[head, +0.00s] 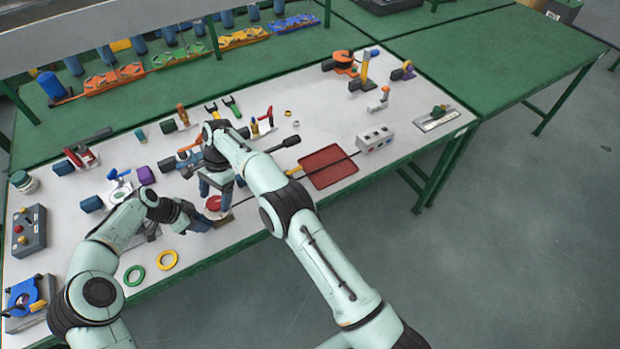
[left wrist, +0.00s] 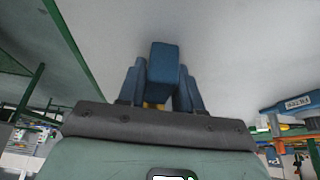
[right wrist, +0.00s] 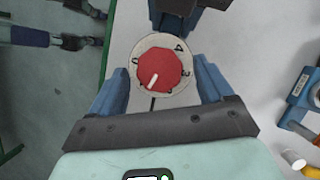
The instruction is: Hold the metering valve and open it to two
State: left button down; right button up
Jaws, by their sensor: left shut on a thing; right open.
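The metering valve has a red knob (right wrist: 160,70) with a white pointer line on a pale numbered dial (right wrist: 148,44). The pointer aims down and left, between the 0 at the left and a partly hidden figure at the bottom. In the head view the red knob (head: 213,202) is near the table's front edge. My left gripper (head: 202,222) is shut on the valve's blue block (left wrist: 163,75), which shows between its fingers. My right gripper (right wrist: 160,85) is open, pointing down over the knob, one finger on each side with gaps. It also shows in the head view (head: 217,188).
A green ring (head: 134,275) and a yellow ring (head: 167,260) lie near the front edge. A red tray (head: 328,167) and a grey box (head: 375,139) lie to the right. Several tools and parts crowd the table behind the grippers.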

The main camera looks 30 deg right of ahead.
jog(key=m, duration=0.2)
jog(key=m+t, duration=0.1)
jog(key=m, duration=0.1)
jog(key=m+t, duration=0.1)
jog(key=m, duration=0.1)
jog(key=shift+s+r+m, duration=0.1)
jog(key=shift+s+m, duration=0.3)
jog(key=m+t, duration=0.1)
jog(key=m, duration=0.3)
jog(key=m+t, duration=0.1)
jog(key=m, duration=0.1)
jog(key=shift+s+a+t+h, duration=0.2)
jog(key=shift+s+t+h, duration=0.05)
jog(key=shift+t+h, duration=0.05)
jog(key=v, duration=1.1)
jog(key=s+d+f+n+h, duration=0.1)
jog(key=s+d+f+n, duration=0.1)
jog(key=d, duration=0.6)
jog(key=s+d+f+n+h, duration=0.1)
jog(key=d+f, duration=0.3)
jog(key=d, duration=0.5)
jog(key=s+d+f+n+h, duration=0.1)
jog(key=s+d+f+n, duration=0.2)
jog(key=d, duration=0.5)
jog(key=shift+s+d+f+n, duration=0.25)
jog(key=shift+s+f+n, duration=0.1)
jog(key=shift+n, duration=0.15)
